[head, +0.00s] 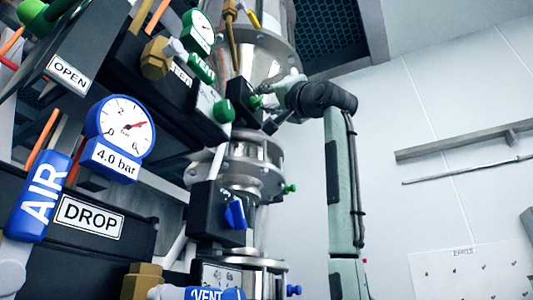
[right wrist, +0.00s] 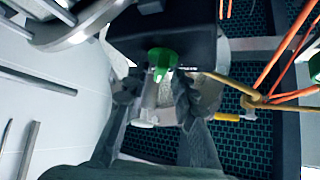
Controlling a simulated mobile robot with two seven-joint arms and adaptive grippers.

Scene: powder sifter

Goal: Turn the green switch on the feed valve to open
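The green switch (head: 257,102) sits on the side of a black valve box (head: 241,98) on the steel column in the head view. In the right wrist view the green switch (right wrist: 161,62) sticks out from the underside of the black box (right wrist: 170,38). My right gripper (head: 272,108) is at the switch. In the right wrist view its two dark fingers (right wrist: 155,98) are apart, one on each side just below the switch. I cannot tell whether they touch it. My left gripper is out of view.
A blue switch (head: 235,213) on another black box is lower on the column. A gauge reading 4.0 bar (head: 121,130), a blue AIR handle (head: 40,197) and a DROP label (head: 90,216) crowd the left. Orange tubes (right wrist: 283,50) run beside the gripper. Right of my arm is open space.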

